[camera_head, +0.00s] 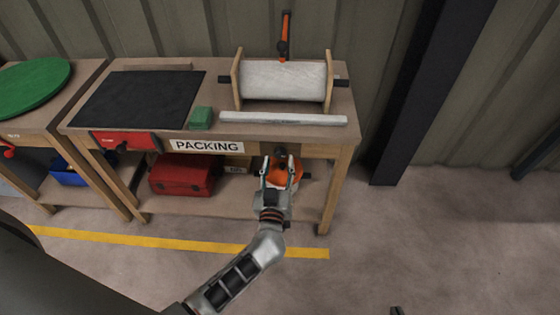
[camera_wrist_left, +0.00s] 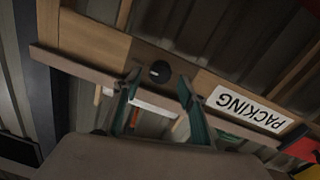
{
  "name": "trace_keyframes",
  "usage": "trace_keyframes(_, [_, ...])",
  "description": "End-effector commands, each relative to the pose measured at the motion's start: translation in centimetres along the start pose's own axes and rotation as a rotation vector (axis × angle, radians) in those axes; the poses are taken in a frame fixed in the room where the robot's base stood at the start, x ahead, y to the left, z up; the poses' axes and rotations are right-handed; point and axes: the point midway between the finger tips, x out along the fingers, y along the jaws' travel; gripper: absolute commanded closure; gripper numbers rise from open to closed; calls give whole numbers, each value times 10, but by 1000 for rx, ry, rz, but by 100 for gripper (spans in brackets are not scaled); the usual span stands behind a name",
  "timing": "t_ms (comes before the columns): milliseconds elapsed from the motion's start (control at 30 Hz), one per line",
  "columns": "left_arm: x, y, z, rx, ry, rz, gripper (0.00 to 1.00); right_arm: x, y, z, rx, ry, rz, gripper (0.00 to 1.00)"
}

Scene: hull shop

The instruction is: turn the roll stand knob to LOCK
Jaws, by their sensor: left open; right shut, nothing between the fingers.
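The roll stand (camera_head: 238,80) holds a white roll on the packing bench. A round black knob (camera_head: 280,153) sits on the bench's front rail, right of the PACKING sign; the knob also shows in the left wrist view (camera_wrist_left: 159,72). Its LOCK marking cannot be read. My left gripper (camera_head: 279,163) is open in front of the rail. In the left wrist view its fingertips (camera_wrist_left: 158,82) lie either side of the knob, with no visible contact. My right gripper (camera_head: 397,311) shows only as a small tip at the bottom edge, shut and away from the bench.
A white bar (camera_head: 283,118), green block (camera_head: 201,117) and black mat (camera_head: 137,99) lie on the bench top. A red toolbox (camera_head: 183,174) and an orange object (camera_head: 285,170) are on the lower shelf. A dark post (camera_head: 425,95) stands right; floor there is clear.

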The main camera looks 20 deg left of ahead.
Motion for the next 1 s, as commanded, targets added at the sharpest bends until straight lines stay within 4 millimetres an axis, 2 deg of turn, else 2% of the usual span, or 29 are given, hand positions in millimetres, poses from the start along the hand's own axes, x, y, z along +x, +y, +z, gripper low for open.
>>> trace_keyframes(200, [15, 0, 1, 1, -2, 1, 58, 1, -5, 2, 4, -3, -8, 100])
trace_keyframes(467, [16, 0, 0, 1, -1, 1, 58, 1, -4, -1, 4, 2, -5, 100])
trace_keyframes(600, [16, 0, 0, 0, -1, 1, 95, 1, -2, -1, 4, 2, -3, 100])
trace_keyframes(633, [16, 0, 1, 0, -1, 1, 97, 1, -2, -1, 4, 2, -3, 100])
trace_keyframes(1000, [16, 0, 1, -38, 0, 1, 97, 1, 0, 0, 3, 1, 0, 100])
